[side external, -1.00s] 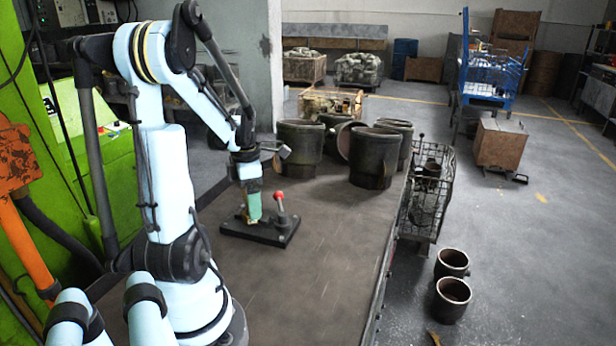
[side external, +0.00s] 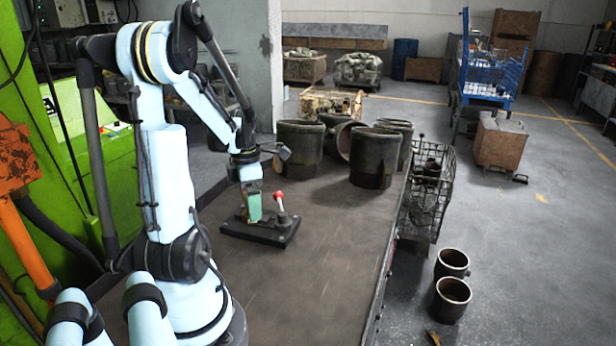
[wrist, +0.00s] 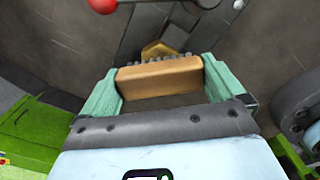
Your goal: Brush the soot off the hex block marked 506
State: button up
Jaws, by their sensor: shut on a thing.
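My gripper (side external: 254,208) is shut on a wooden-backed brush (wrist: 160,76). In the wrist view its green fingers clasp the two ends of the brush, and grey bristles show along its far edge. A yellow-brown piece (wrist: 157,49), probably the hex block, shows just beyond the bristles, partly hidden by the brush. Its marking and any soot cannot be read. I cannot tell whether the bristles touch it. In the side view my gripper is over a black fixture plate (side external: 270,238) with a red-knobbed lever (side external: 279,196) beside my fingers.
Several large dark metal cylinders (side external: 372,160) stand behind the fixture on the bench (side external: 300,290). The bench front is clear. A wire basket (side external: 428,200) stands past the right edge. Green machinery (side external: 95,170) is at the left.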

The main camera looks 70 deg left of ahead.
jog(key=shift+f, duration=0.35)
jog(key=shift+a, duration=0.1)
jog(key=shift+a, duration=0.85)
jog(key=shift+d, duration=0.15)
jog(key=shift+d, duration=1.75)
jog(key=shift+a, duration=1.9)
